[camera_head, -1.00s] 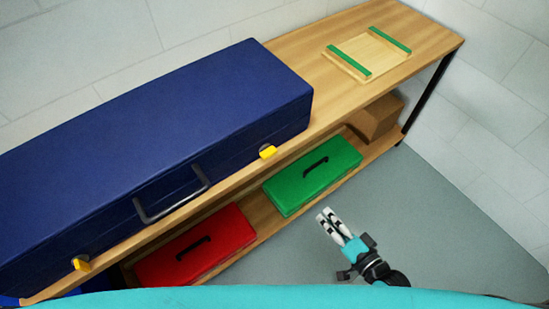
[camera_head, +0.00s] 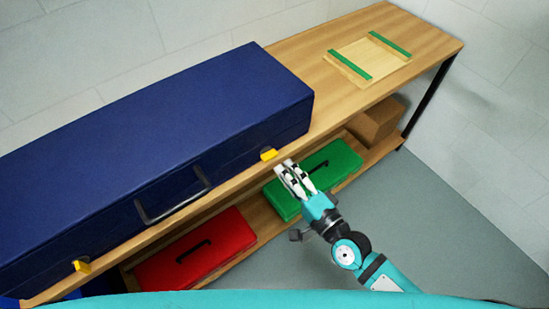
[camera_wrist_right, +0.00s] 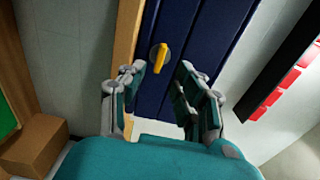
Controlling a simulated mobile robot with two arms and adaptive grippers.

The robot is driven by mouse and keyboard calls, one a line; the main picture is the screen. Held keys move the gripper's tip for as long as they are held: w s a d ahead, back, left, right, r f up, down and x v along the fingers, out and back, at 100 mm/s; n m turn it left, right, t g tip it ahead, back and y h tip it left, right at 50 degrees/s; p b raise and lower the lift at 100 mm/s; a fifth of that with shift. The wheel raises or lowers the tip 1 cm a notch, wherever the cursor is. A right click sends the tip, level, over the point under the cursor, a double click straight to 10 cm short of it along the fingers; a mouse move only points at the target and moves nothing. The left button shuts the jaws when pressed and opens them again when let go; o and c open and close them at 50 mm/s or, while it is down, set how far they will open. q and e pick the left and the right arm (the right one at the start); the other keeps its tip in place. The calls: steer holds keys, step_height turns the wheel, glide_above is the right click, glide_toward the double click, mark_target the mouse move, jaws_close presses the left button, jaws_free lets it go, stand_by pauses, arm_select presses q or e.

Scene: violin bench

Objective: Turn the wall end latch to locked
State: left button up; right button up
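A long dark blue case (camera_head: 170,140) lies on the bench with two yellow latches on its front face. The latch nearer the right wall (camera_head: 268,154) also shows in the right wrist view (camera_wrist_right: 160,57), where its handle stands nearly upright in the picture, roughly along the bench edge. The other latch (camera_head: 82,265) is at the case's left end. My right gripper (camera_head: 287,166) is just in front of the right latch. In the right wrist view, its fingers (camera_wrist_right: 163,82) are apart, the latch shows beyond the gap, and nothing is held. My left gripper is not in view.
The wooden bench top (camera_head: 330,35) carries a board with green strips (camera_head: 370,58). On the lower shelf are a green box (camera_head: 335,165), a red box (camera_head: 195,250) and a brown carton (camera_head: 375,122). The grey floor (camera_head: 430,230) on the right is clear.

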mark_target(272, 158)
steer(key=x, duration=0.5)
steer(key=shift+w+a, duration=0.1)
steer(key=shift+w, duration=0.1)
jaws_close()
